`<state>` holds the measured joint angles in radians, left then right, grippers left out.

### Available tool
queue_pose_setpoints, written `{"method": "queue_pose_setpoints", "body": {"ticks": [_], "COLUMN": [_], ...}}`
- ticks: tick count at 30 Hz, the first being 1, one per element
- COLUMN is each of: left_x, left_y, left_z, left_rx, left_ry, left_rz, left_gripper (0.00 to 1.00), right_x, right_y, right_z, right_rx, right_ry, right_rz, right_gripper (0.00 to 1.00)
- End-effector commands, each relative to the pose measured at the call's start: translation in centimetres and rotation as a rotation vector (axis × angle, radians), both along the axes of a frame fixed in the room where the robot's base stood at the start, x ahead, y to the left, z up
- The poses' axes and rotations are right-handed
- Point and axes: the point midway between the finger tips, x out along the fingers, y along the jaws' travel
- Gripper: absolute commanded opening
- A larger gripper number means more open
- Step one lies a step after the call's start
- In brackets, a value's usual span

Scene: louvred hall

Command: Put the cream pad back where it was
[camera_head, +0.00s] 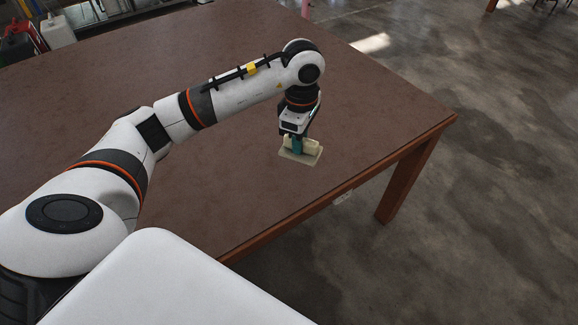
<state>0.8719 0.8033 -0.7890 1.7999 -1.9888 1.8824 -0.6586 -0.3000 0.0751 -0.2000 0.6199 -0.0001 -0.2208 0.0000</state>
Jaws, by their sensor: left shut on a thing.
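The cream pad (301,157) is at the right part of the brown table, near its front edge. It shows as a flat cream piece with raised cream parts above it and a teal part in the middle. My left gripper (298,145) points down from above and is shut on the cream pad. The fingertips are small and partly hidden, and I cannot tell whether the pad touches the table top. My right gripper is not in view.
The brown table (230,183) is bare around the pad, with free room behind and to the right. Its front edge and corner leg are close by. Red and white containers (57,31) stand at the far left.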

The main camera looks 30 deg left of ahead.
Motion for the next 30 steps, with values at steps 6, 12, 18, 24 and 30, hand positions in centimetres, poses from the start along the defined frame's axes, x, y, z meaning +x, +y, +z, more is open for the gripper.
{"method": "queue_pose_setpoints", "body": {"ticks": [6, 12, 18, 24, 30], "left_x": [2.4, 3.0, 3.0, 3.1, 3.0], "left_y": [4.0, 5.8, 6.1, 6.0, 6.0], "left_z": [-1.3, -1.9, -4.8, -7.8, -9.5], "left_rx": [0.001, 0.001, 0.002, 0.001, 0.002], "left_ry": [0.004, 0.001, 0.006, 0.003, 0.003], "left_rz": [0.657, 0.959, 1.015, 1.012, 1.01], "left_gripper": [0.0, 0.0, 0.0, 0.0, 0.0], "right_x": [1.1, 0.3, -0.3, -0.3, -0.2], "right_y": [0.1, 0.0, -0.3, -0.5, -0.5], "right_z": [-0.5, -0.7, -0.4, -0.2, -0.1], "right_rx": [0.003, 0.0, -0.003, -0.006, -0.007], "right_ry": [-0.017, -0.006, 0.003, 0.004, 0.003], "right_rz": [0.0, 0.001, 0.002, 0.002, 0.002], "right_gripper": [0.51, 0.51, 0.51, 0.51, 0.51]}}
